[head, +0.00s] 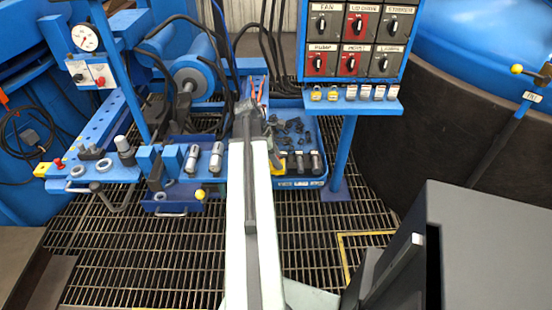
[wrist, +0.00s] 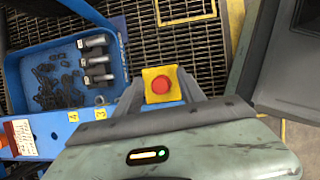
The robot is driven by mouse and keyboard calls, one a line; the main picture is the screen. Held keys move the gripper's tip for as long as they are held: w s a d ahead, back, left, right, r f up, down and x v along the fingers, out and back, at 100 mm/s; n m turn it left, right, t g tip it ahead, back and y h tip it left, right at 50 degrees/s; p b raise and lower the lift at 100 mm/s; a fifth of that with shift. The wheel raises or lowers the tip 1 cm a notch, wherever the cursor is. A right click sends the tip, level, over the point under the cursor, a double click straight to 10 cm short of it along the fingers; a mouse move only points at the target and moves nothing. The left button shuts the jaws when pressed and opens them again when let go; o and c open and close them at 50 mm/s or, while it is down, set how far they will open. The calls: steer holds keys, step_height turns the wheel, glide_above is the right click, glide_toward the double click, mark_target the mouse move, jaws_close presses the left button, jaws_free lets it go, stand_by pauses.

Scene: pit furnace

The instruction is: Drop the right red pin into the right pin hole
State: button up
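My gripper's dark fingers (wrist: 161,95) show in the wrist view, one on each side of a yellow square block with a round red top (wrist: 159,85). I cannot tell whether the fingers touch this block or it lies below them. In the head view my pale arm reaches forward to about (head: 250,108) and hides what is between its end and the bench. I cannot make out which hole is the right pin hole.
A blue tray (head: 302,183) holds grey cylinders and dark loose pieces; it also shows in the wrist view (wrist: 122,60). A large dark drum (head: 430,120) and a dark grey box (head: 490,240) are at right. Grating floor (head: 150,265) is clear at left front.

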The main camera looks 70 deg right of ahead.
jaws_close()
step_height(320, 180, up, 9)
steer(key=p, duration=0.8)
steer(key=shift+f+p, duration=0.15)
steer(key=shift+p, duration=0.2)
steer(key=shift+f, duration=0.1)
